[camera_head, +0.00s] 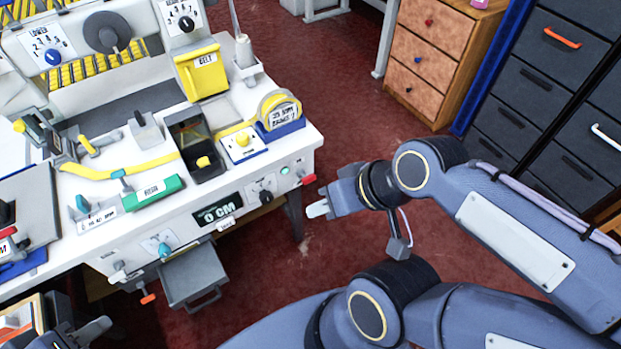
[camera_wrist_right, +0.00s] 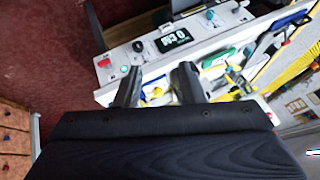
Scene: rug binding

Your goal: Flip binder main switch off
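The binder is the white table-like machine (camera_head: 150,230) at left. On the right end of its front panel are a red switch (camera_head: 308,180), a green round lamp or button (camera_head: 285,170) and a black rotary knob (camera_head: 265,194). I cannot read which is labelled as main switch. The red switch (camera_wrist_right: 104,62) and green lamp (camera_wrist_right: 124,69) also show in the right wrist view. My right gripper (camera_head: 318,210) is just right of and below the red switch, apart from it; its fingers (camera_wrist_right: 158,86) are spread and empty. My left gripper (camera_head: 88,332) is partly visible at bottom left.
A "0 CM" display (camera_head: 217,210) and a grey pull-out tray (camera_head: 192,275) are on the machine's front. A tape dispenser (camera_head: 280,112) stands at its right corner. A wooden drawer unit (camera_head: 430,55) and dark cabinets (camera_head: 535,90) stand behind. Red floor is clear between.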

